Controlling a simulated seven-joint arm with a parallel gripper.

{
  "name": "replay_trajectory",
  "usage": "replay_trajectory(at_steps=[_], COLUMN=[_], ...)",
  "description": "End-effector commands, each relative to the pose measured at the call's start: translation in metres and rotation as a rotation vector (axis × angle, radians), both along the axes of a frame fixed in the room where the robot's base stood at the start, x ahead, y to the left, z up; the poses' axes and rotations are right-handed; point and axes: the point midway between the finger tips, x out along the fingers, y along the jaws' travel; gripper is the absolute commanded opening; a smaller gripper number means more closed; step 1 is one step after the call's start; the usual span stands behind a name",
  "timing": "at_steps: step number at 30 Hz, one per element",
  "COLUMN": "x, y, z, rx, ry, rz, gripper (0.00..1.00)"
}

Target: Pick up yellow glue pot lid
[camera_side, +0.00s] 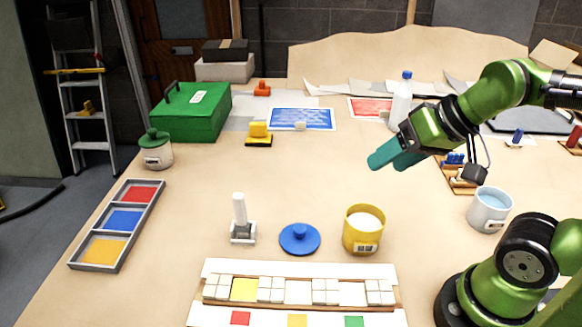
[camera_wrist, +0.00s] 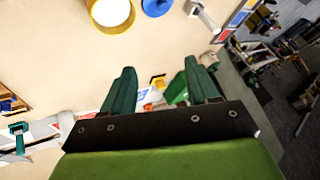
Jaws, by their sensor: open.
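The yellow glue pot (camera_side: 364,244) stands open with pale contents near the front middle of the table; it also shows at the top of the wrist view (camera_wrist: 131,19). I see no lid on it and no lid that is clearly yellow. A round blue lid with a knob (camera_side: 300,240) lies flat to its left, also at the top of the wrist view (camera_wrist: 156,7). My gripper (camera_side: 388,161) is open and empty, in the air above and behind the yellow pot. Its two fingers stand apart in the wrist view (camera_wrist: 160,66).
A white upright tool (camera_side: 240,222) stands left of the blue lid. The mosaic panel (camera_side: 210,310) lies at the front. A green-lidded pot (camera_side: 157,158), paint-coloured tray (camera_side: 119,220), green box (camera_side: 190,115), yellow block on a dark base (camera_side: 259,133) and pale pot (camera_side: 488,211) stand around.

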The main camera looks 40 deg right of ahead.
Motion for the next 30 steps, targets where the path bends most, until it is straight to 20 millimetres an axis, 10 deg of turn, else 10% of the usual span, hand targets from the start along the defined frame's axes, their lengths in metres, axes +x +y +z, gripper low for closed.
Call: replay_trajectory(at_steps=[8, 24, 30], x=[0.023, 0.094, 0.098], y=[0.004, 0.014, 0.015], z=[-0.027, -0.072, -0.067], rx=[0.093, 0.792, 0.921], ry=[0.176, 0.634, 0.659], rz=[-0.103, -1.455, -1.699], gripper=[0.59, 0.59, 0.59])
